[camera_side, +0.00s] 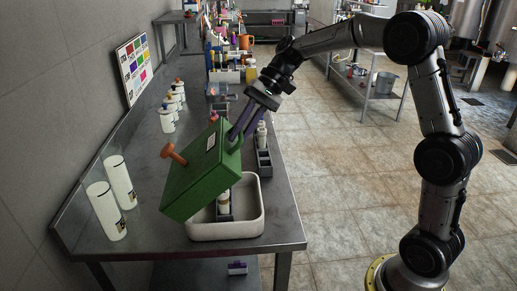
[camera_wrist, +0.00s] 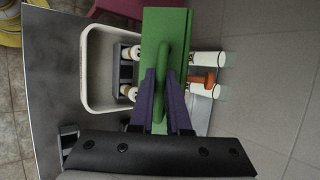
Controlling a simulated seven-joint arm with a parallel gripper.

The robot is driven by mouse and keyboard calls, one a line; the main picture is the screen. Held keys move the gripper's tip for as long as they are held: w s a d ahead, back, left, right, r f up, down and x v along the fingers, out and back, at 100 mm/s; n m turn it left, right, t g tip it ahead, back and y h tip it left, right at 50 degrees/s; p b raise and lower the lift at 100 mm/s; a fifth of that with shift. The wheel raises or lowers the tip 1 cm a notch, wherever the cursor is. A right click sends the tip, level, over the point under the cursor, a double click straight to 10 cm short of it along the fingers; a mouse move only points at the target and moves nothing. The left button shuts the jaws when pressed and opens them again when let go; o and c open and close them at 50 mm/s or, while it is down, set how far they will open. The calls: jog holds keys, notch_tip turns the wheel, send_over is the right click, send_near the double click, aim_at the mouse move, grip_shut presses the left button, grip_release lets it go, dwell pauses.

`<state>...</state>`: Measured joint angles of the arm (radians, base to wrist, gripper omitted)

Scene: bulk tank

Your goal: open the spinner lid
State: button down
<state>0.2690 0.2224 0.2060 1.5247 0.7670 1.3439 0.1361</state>
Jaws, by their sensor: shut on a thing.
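The spinner lid (camera_side: 203,170) is a thick green block with an orange knob (camera_side: 174,153) on its left face in the side view. It stands steeply tilted over the white tub (camera_side: 255,222), whose inside shows below it. In the wrist view the green lid (camera_wrist: 178,22) runs down the middle, with a green loop handle (camera_wrist: 164,60) facing me. My gripper (camera_side: 233,134) has purple fingers, shut on this handle at the lid's upper right side. The fingers also show in the wrist view (camera_wrist: 160,85). The lid's lower edge and any hinge are hard to make out.
Two white cylinders (camera_side: 106,210) stand left of the lid. Several small bottles (camera_side: 167,119) line the wall side farther back. A dark rack (camera_side: 264,162) stands right of the lid, near the table's right edge. Small vials (camera_wrist: 132,92) stand inside the tub.

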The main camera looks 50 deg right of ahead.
aim_at(214, 140)
jog(key=shift+g+h, duration=0.7)
jog(key=shift+h, duration=0.1)
jog(key=w+a+r, duration=0.3)
jog(key=w+a, duration=0.1)
jog(key=shift+w+a+r, duration=0.2)
jog(key=shift+w+r, duration=0.05)
jog(key=shift+r, duration=0.15)
jog(key=shift+m, duration=0.3)
jog(key=w+a, duration=0.2)
jog(key=w+a+r, duration=0.1)
jog(key=w+a, duration=0.4)
jog(key=shift+w+a+r, duration=0.25)
jog(key=shift+a+r, duration=0.05)
jog(key=shift+w+a+f, duration=0.1)
jog(key=shift+w+a, duration=0.65)
jog(key=c, duration=1.2)
grip_release()
jog(key=shift+o, duration=0.2)
